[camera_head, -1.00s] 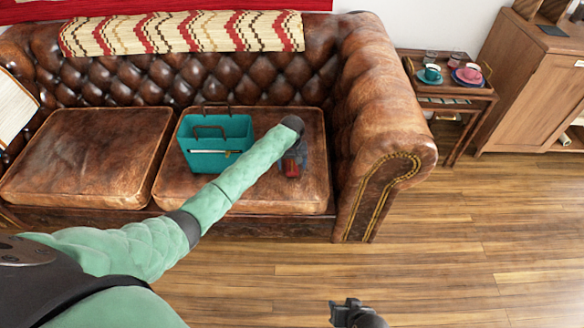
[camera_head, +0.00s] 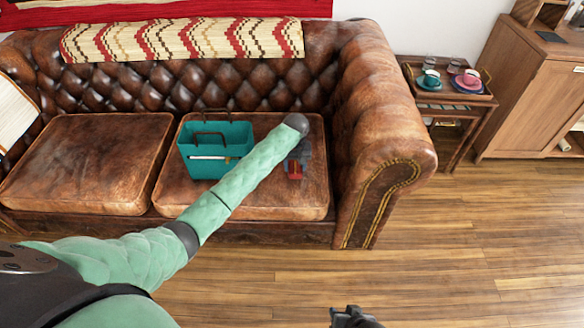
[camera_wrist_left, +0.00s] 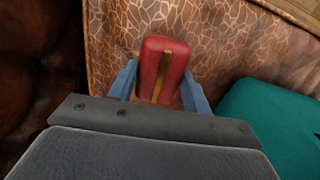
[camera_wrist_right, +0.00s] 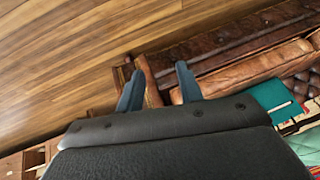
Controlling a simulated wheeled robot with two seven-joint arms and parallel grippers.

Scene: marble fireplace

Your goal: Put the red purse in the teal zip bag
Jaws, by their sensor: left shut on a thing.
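The teal zip bag (camera_head: 205,165) stands upright on the right seat cushion of the sofa, its top open and its brown handles up. It also shows at the right of the left wrist view (camera_wrist_left: 275,125). The red purse (camera_head: 295,168) is to the right of the bag. My left gripper (camera_head: 296,160) is shut on the red purse; in the left wrist view the purse (camera_wrist_left: 164,68), with a gold strip down its middle, sits between the two blue fingers. I cannot tell how far it is above the cushion. My right gripper (camera_wrist_right: 157,88) is open and empty, over the floor before the sofa.
The brown leather sofa's right armrest (camera_head: 385,140) rises just right of the purse. A side table (camera_head: 445,95) with cups stands beyond it, beside a wooden cabinet (camera_head: 535,95). The wooden floor (camera_head: 480,230) in front is clear.

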